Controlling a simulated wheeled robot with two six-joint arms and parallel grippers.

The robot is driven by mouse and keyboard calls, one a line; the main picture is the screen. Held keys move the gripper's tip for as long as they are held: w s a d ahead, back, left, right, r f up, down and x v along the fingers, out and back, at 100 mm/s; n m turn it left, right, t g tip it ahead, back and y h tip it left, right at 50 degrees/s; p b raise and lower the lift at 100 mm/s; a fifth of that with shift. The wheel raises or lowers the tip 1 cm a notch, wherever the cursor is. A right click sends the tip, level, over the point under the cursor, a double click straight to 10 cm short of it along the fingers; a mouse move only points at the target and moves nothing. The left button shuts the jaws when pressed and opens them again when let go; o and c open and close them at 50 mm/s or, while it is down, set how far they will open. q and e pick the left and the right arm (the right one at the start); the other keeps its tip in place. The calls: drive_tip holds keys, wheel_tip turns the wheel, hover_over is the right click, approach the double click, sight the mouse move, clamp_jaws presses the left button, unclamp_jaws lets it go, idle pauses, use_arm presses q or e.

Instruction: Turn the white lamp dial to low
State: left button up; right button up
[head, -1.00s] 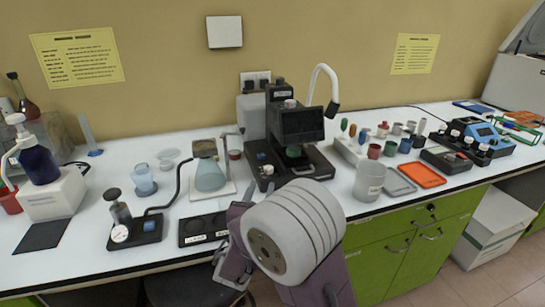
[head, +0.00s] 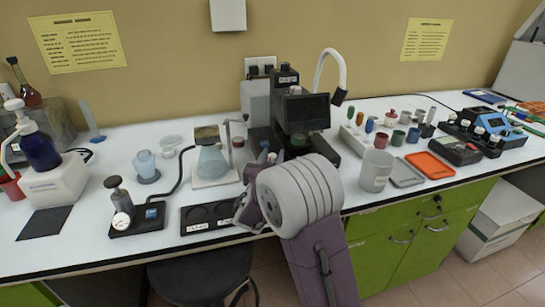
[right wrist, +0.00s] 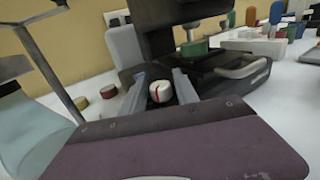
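The white lamp dial (right wrist: 160,92) shows in the right wrist view as a small white knob with a red line, on the front of the black microscope-like instrument (right wrist: 222,78). My right gripper (right wrist: 159,84) is open, with one finger on each side of the dial and a visible gap at both sides. In the head view my right gripper (head: 262,161) is at the front left of the instrument (head: 303,112), and my wrist and fingers largely hide the dial. My left gripper is in neither view.
A flask on a stand (head: 213,160) is close to the left of my gripper. A black two-well tray (head: 208,217) lies in front. A translucent beaker (head: 376,171) and an orange tray (head: 430,165) stand to the right. A bent white lamp arm (head: 335,60) rises behind.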

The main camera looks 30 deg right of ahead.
clamp_jaws()
drive_tip(key=shift+a+m+g+h, duration=0.1)
drive_tip(key=shift+m+g+h, duration=0.3)
drive_tip(key=shift+h, duration=0.1)
drive_tip(key=m+g+h+p, duration=0.1)
drive_tip(key=m+g+h, duration=0.1)
drive_tip(key=shift+r+g+p, duration=0.15)
drive_tip(key=shift+g+p, duration=0.15)
drive_tip(key=shift+p, duration=0.1)
drive_tip(key=m+g+h+p, duration=0.1)
drive_tip(key=m+g+p, duration=0.1)
drive_tip(key=g, duration=0.1)
drive_tip(key=m+g+h+p, duration=0.1)
drive_tip(key=m+g+p, duration=0.1)
drive_tip(key=g, duration=0.1)
drive_tip(key=shift+h, duration=0.4)
drive_tip(key=shift+m+g+h+p, duration=0.3)
drive_tip(key=shift+m+g+p, duration=0.75)
drive_tip(key=shift+m+g, duration=0.7)
drive_tip(key=shift+g, duration=0.65)
unclamp_jaws()
